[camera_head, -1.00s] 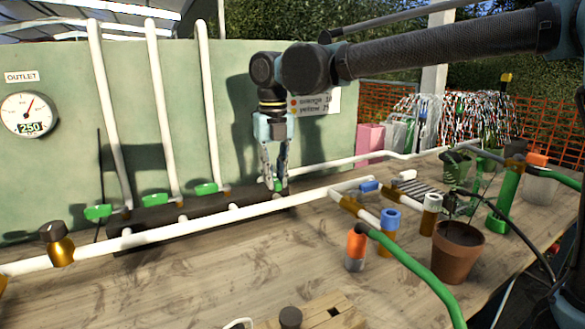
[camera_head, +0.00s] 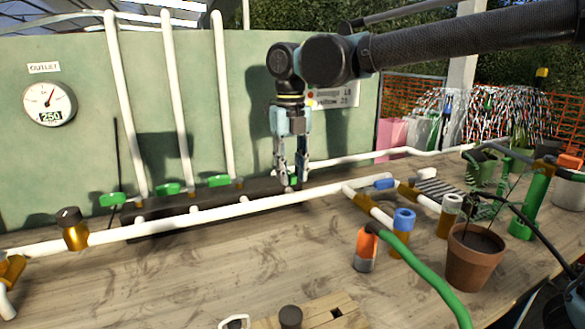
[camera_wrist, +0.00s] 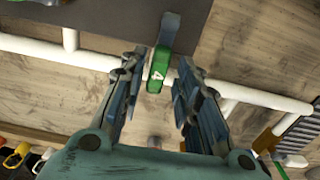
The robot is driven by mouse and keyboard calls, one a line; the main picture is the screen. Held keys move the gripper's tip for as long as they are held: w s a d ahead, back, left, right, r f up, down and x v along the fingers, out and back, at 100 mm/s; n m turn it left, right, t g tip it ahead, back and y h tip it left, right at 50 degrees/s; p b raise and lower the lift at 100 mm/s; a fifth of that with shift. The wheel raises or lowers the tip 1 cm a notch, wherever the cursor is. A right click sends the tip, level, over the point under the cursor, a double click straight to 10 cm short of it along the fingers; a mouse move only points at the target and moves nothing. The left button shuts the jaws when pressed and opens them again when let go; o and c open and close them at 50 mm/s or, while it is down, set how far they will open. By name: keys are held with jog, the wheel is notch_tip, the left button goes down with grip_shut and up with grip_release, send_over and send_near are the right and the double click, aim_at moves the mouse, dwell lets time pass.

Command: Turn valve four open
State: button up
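Valve four has a green handle marked 4 (camera_wrist: 158,70), which lies lengthwise between my fingers in the wrist view. Only a bit of its green (camera_head: 293,181) shows behind my fingertips in the head view. My gripper (camera_head: 291,181) points down at the right end of the dark manifold block (camera_head: 262,188). Its fingers are spread, one on each side of the handle, with a visible gap on both sides in the wrist view (camera_wrist: 160,62). Three other green handles, the nearest one (camera_head: 218,181) to the left, sit along the block.
A long white pipe (camera_head: 190,216) runs in front of the block, and white pipes rise behind it. A gauge (camera_head: 49,103) reading 250 hangs on the green wall. Blue-topped fittings (camera_head: 403,220), an orange-capped piece (camera_head: 366,248) and a terracotta pot (camera_head: 474,257) stand to the right.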

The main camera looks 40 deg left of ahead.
aim_at(291, 173)
jog(key=shift+a+r, duration=0.1)
jog(key=shift+a, duration=0.05)
jog(key=shift+r, duration=0.25)
notch_tip(291, 173, up, 11)
jog(key=shift+r, duration=0.15)
dwell(0.4)
jog(key=shift+w, duration=0.1)
